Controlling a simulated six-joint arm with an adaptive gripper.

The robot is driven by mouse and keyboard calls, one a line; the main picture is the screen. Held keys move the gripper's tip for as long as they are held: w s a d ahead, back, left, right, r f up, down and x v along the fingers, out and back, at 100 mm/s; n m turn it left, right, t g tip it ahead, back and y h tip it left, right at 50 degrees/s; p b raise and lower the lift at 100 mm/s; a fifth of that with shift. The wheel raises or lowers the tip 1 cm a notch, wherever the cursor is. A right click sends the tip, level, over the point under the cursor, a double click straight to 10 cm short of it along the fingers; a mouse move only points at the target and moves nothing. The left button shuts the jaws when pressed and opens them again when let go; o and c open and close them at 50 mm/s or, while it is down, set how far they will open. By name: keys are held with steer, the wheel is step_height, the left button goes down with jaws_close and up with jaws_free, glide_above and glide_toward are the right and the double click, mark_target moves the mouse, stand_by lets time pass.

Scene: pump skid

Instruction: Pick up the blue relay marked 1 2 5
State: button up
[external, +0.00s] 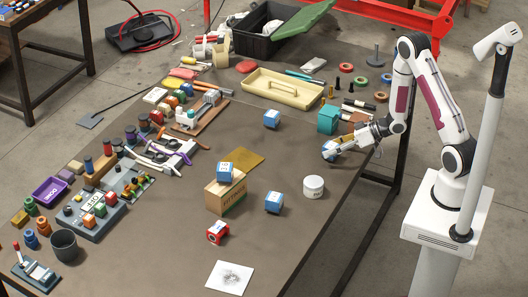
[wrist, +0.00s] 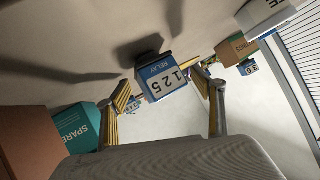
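The blue relay marked 1 2 5 (wrist: 165,82) has a white number face and shows just ahead of my fingertips in the wrist view. My gripper (wrist: 161,92) appears open, with one yellow-padded finger on each side of the relay; a small gap shows at the left finger. Contact on the right is unclear. In the external view my gripper (external: 336,149) is low over the table's right side, at a blue relay (external: 328,151) partly hidden by the fingers. Similar blue relays stand at the table's middle (external: 272,118), on a carton (external: 224,172) and near the front (external: 273,202).
A teal box (external: 328,120) stands close behind my gripper; it also shows in the wrist view (wrist: 76,129). A white round tub (external: 313,187) stands in front of the gripper. The carton (external: 226,197) is further left. Bare table lies between.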

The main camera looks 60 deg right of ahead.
mark_target(331, 145)
steer(key=c, duration=1.4)
steer(key=shift+r, duration=0.1)
steer(key=shift+c, duration=0.2)
steer(key=shift+r, duration=4.95)
